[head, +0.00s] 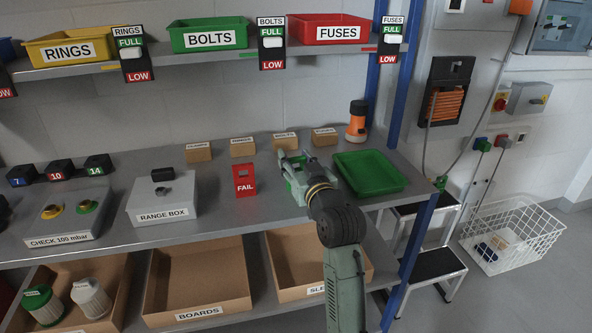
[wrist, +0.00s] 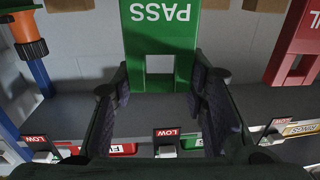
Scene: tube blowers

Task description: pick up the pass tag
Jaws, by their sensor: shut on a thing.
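The green pass tag (wrist: 158,45) fills the top middle of the wrist view, with "PASS" upside down and a square hole below the word. My gripper (wrist: 160,82) has one finger on each side of the tag and is shut on it. In the head view my gripper (head: 291,168) is over the bench, right of the red fail tag (head: 244,180). There the pass tag is mostly hidden by the gripper, with some green (head: 296,188) showing. I cannot tell whether the tag touches the bench.
A green tray (head: 369,173) lies just right of my gripper, with an orange-and-black object (head: 357,122) behind it. Small labelled cardboard boxes (head: 284,142) line the back. The range box (head: 162,200) stands to the left. The bench between it and the fail tag is clear.

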